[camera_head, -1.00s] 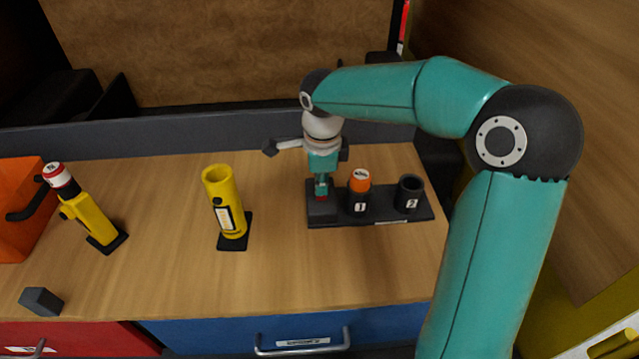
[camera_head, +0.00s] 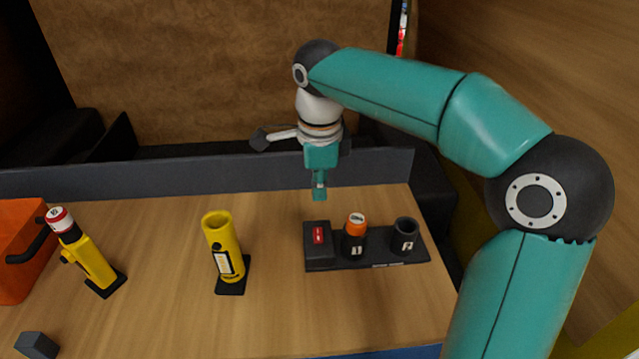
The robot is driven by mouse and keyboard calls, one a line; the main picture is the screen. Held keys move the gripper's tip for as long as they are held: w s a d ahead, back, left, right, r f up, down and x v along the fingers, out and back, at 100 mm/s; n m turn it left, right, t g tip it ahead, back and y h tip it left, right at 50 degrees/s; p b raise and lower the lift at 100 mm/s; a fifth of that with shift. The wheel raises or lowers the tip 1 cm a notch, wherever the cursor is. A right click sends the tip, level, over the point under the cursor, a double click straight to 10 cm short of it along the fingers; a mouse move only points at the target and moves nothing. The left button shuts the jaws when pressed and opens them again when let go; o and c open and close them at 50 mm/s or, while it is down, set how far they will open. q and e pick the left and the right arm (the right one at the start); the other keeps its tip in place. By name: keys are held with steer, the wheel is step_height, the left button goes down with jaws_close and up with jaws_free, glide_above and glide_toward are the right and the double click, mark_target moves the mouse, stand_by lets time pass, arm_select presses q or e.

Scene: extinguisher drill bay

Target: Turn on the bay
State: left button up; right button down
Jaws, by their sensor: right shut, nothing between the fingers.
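The bay is a black base (camera_head: 378,262) on the wooden bench, with a red switch (camera_head: 318,235) on a raised block at its left end. I cannot tell which way the switch is tipped. Socket 1 (camera_head: 354,246) holds an orange-capped cartridge (camera_head: 356,222). Socket 2 (camera_head: 404,240) looks empty. My right gripper (camera_head: 319,194) is shut and empty, pointing down above the switch and apart from it. My left gripper is not in view.
A yellow extinguisher body (camera_head: 224,248) with an open top stands left of the bay. Another yellow body (camera_head: 92,262) with a red-and-white top leans farther left. An orange box (camera_head: 18,250) and a grey block (camera_head: 36,345) are at the left. A low dark wall (camera_head: 200,176) backs the bench.

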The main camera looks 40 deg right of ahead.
mark_target(317, 230)
steer(key=shift+r, duration=0.45)
steer(key=shift+w+d+r+t+h+b, duration=0.15)
steer(key=shift+w+d+t+h+b, duration=0.15)
steer(key=shift+w+b, duration=0.45)
steer(key=shift+s, duration=0.25)
steer(key=f, duration=0.4)
steer(key=w+d+f, duration=0.1)
steer(key=f, duration=0.9)
steer(key=shift+w+d, duration=0.2)
steer(key=shift+w, duration=0.15)
